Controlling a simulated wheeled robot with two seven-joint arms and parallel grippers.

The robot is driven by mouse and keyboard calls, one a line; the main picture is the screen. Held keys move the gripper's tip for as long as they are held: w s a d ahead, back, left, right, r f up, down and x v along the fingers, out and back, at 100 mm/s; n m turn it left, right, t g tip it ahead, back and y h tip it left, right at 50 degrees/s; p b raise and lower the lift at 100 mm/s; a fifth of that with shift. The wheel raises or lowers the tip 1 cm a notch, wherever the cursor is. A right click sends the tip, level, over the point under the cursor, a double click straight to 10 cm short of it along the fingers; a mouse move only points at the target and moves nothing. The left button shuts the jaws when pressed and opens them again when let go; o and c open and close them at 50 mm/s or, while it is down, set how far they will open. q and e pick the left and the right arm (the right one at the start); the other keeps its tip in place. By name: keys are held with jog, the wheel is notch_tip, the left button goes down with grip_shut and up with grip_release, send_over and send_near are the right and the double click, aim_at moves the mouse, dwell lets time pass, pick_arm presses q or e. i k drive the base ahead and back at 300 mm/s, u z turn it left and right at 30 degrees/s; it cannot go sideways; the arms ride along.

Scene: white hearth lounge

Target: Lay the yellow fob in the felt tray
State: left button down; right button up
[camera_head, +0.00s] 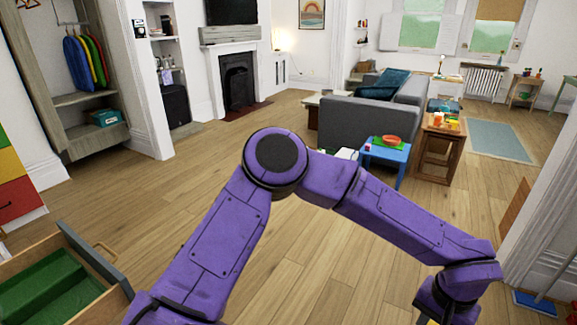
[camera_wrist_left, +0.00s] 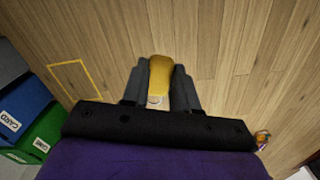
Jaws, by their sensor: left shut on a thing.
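In the left wrist view my left gripper (camera_wrist_left: 159,68) is shut on the yellow fob (camera_wrist_left: 159,80), which sits between the two dark fingers and is held above the wooden floor. In the head view my purple left arm reaches across to the lower right, where the dark gripper is cut by the bottom edge; the fob is barely visible there. An open drawer (camera_head: 88,262) with a green, divided inside (camera_head: 45,292) is at the lower left of the head view, far from the gripper. My right gripper is not in view.
A blue table (camera_head: 385,155) with a red bowl (camera_head: 392,140) and a wooden stool (camera_head: 432,150) stand near the grey sofa (camera_head: 345,123). A green bin (camera_wrist_left: 40,135) marked CARD is at the wrist view's left. The floor (camera_head: 310,255) is largely clear.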

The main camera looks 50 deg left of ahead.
aim_at(37, 290)
jog(key=k, duration=0.1)
jog(key=u, duration=2.6)
jog(key=i, duration=1)
